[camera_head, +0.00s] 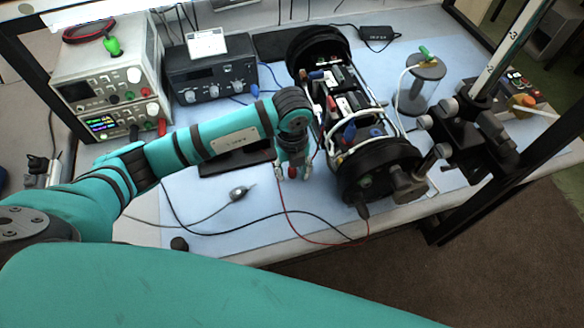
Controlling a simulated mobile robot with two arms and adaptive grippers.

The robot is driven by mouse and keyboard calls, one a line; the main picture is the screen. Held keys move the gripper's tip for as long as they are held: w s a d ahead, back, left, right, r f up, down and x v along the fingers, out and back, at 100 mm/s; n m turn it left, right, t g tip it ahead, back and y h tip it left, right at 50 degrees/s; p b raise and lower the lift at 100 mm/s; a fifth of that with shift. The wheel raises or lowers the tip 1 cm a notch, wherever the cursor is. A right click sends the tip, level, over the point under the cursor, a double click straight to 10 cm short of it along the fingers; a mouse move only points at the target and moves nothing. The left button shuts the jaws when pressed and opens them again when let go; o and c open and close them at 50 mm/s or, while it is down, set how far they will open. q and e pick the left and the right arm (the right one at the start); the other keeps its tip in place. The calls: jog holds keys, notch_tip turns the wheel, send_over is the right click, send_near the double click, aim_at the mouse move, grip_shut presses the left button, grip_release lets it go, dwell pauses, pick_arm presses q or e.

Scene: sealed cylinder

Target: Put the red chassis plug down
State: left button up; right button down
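My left gripper (293,174) points down over the blue mat, just left of the black cylinder's near end. Its two fingertips show apart. A small red piece, likely the red chassis plug (292,171), shows between them, with a gap on each side. I cannot tell whether it rests on the mat. A thin red lead (295,228) starts by the fingers and loops to the cylinder's near end cap. The open-framed cylinder (345,100) lies on the mat, its wiring and modules exposed. My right gripper is not in view.
A black stand with clamps (480,120) stands right of the cylinder. Instruments (108,75) and a black box (210,72) stand at back left. A small probe (238,192) and cables lie on the front mat (205,215).

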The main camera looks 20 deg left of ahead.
pick_arm(q)
jog(key=shift+r, duration=0.35)
jog(key=shift+r+p, duration=0.5)
jog(key=shift+p, duration=0.25)
notch_tip(320, 180, up, 12)
jog(key=b, duration=0.3)
jog(key=shift+f+b, duration=0.25)
jog(key=shift+b, duration=0.1)
